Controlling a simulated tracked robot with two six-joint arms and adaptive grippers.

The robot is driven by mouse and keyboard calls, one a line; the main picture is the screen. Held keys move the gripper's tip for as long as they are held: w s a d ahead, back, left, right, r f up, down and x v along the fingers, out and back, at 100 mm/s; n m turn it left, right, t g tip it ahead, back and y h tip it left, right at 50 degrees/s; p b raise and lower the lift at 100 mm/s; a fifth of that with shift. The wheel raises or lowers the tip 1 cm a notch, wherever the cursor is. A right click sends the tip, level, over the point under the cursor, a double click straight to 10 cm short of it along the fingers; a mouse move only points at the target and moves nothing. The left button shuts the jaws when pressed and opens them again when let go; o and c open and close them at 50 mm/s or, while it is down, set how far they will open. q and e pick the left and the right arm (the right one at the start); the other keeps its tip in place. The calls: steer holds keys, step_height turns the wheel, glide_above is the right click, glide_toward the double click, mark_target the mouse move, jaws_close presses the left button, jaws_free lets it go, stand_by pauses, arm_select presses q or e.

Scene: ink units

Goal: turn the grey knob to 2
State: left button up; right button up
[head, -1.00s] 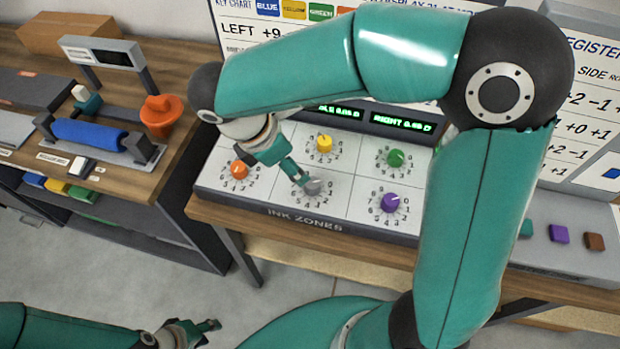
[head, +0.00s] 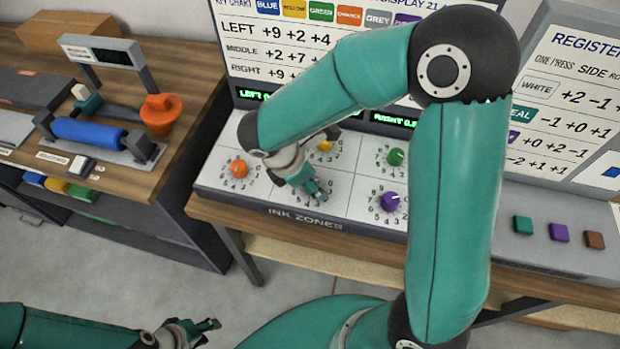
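The grey knob is hidden in the head view behind my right gripper (head: 318,190), in the front middle of the ink zones panel (head: 340,212). The fingers of that gripper point down at the knob's place. I cannot tell whether they touch the knob or how far they are apart. The knob's pointer cannot be read. My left gripper (head: 208,331) is low at the bottom left, over the floor, with its fingers apart and nothing between them.
Around it are an orange knob (head: 239,169), a partly hidden yellow knob (head: 324,146), a green knob (head: 395,156) and a purple knob (head: 390,201). A roller unit (head: 90,134) stands on the left table. Coloured buttons (head: 559,233) are at the right.

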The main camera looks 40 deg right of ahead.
steer(key=c, duration=1.1)
steer(key=shift+o, duration=0.2)
steer(key=shift+m, duration=0.4)
steer(key=m+g, duration=0.1)
steer(key=m, duration=0.1)
steer(key=m+g+y, duration=0.1)
steer(key=m, duration=0.2)
steer(key=shift+w+d+b, duration=0.1)
steer(key=shift+w+b, duration=0.1)
steer(key=shift+b, duration=0.15)
steer(key=m, duration=0.3)
steer(key=m+g+y, duration=0.1)
steer(key=m, duration=0.2)
steer(key=shift+r+g+y, duration=0.1)
steer(key=shift+g+y, duration=0.2)
steer(key=o, duration=1.1)
steer(key=shift+o, duration=0.2)
